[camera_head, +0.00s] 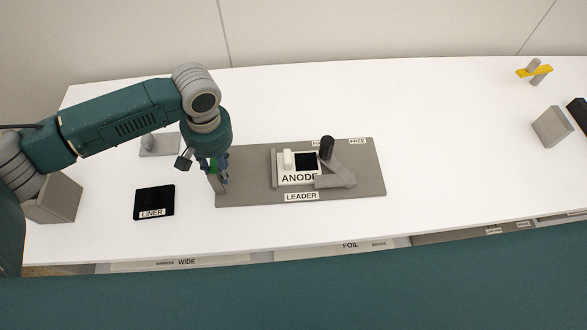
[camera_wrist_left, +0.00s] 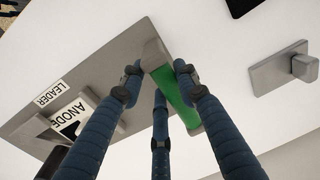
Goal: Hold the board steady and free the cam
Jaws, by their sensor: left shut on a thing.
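The grey board (camera_head: 235,192) lies flat on the white table and also fills the left of the left wrist view (camera_wrist_left: 105,50). It bears ANODE and LEADER labels. The cam (camera_head: 338,180) is a grey lever with a black upright knob (camera_head: 327,147) on the board's right half. The knob stands by a partly hidden label, left of the FREE label (camera_head: 357,141). My left gripper (camera_head: 218,182) is at the board's left end. In the left wrist view its fingers are around a green-sided grip (camera_wrist_left: 172,90) on the board's edge. My right gripper is not in view.
A black LINER pad (camera_head: 154,203) lies left of the board. A grey block with a peg (camera_head: 160,144) stands behind it. A yellow piece with grey pegs (camera_head: 535,71) and a grey block (camera_head: 551,127) are at the far right. The table right of the board is clear.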

